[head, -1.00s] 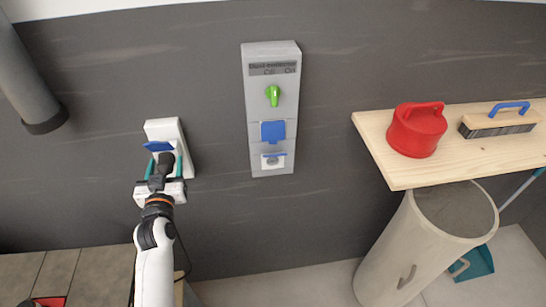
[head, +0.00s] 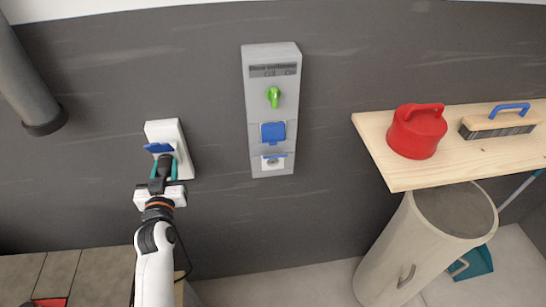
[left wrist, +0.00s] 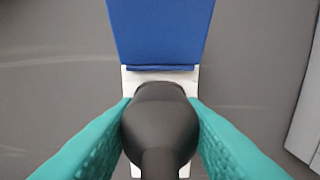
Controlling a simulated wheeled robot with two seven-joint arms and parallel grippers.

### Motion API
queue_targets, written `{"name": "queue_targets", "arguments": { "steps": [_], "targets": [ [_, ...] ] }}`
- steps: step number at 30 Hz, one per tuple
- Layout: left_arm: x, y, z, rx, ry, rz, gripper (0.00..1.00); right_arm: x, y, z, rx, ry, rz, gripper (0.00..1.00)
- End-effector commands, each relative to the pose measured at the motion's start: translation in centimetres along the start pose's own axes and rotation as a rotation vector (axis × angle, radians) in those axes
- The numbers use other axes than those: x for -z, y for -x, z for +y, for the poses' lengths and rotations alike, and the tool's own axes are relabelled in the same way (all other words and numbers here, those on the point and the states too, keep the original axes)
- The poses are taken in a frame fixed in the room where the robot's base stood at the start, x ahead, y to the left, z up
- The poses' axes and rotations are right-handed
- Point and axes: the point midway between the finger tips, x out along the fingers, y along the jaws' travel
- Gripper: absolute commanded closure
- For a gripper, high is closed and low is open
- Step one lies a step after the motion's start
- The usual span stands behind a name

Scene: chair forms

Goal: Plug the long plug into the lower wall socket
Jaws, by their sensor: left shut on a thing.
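My left gripper (head: 164,167) is at the white wall box (head: 164,132) on the left, its teal fingers shut on a black plug (head: 165,160). In the left wrist view, the plug (left wrist: 160,125) sits between both fingers (left wrist: 160,135), in front of the white box under a raised blue flap (left wrist: 160,35). The plug's front end is hidden, so I cannot tell how deep it sits. My right gripper is not in view.
A green knob (head: 273,97) sticks out of the grey panel. At right, a wooden shelf (head: 400,175) holds a red canister (head: 416,131) and a brush (head: 498,123), above a pale bin (head: 410,240). The wall between box and panel is clear. A grey pipe (head: 28,80) runs at far left.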

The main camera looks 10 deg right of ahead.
Motion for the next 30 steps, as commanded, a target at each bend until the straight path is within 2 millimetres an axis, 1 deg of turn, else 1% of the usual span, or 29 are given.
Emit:
{"name": "queue_targets", "arguments": {
  "steps": [3,30],
  "targets": [
    [0.2,0.6,0.0,0.001,-0.001,0.007,1.0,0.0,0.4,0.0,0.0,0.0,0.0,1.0],
    [0.1,4.2,0.0,0.001,-0.001,0.005,1.0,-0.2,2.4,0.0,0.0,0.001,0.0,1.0]
  ]
}}
